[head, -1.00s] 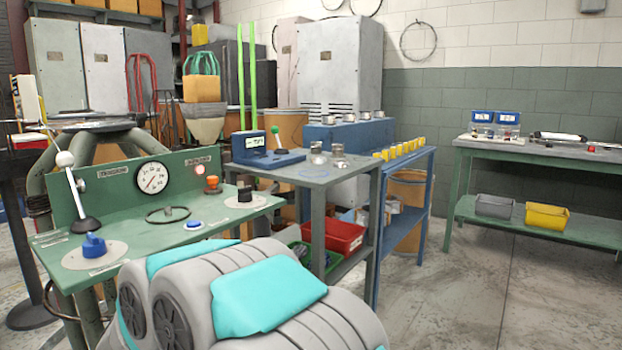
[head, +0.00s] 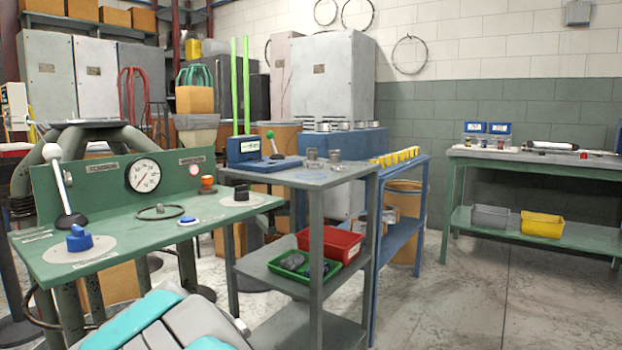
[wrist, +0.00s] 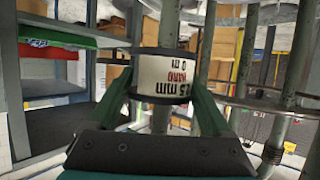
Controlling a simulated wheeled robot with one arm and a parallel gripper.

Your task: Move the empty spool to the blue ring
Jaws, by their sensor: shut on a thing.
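In the wrist view my gripper (wrist: 160,62) is shut on a spool (wrist: 158,82). The spool has dark rims and a white label whose print, including "HARD" and "mm", appears upside down. Its sides are between my two teal fingers, and it is clear of any surface that I can see. I cannot tell whether wire is on it. In the head view my gripper and the spool are out of sight. A faint blue ring (head: 312,175) is marked on the grey cart's top (head: 345,180), in front of two small glass-like or metal items (head: 312,158).
A green console (head: 120,240) with knobs and a gauge stands left of the cart. A blue device with a lever (head: 268,160) stands at the cart top's back. Red (head: 332,241) and green trays are on its lower shelf. Yellow spools (head: 395,157) line a blue rack. Floor at right is clear.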

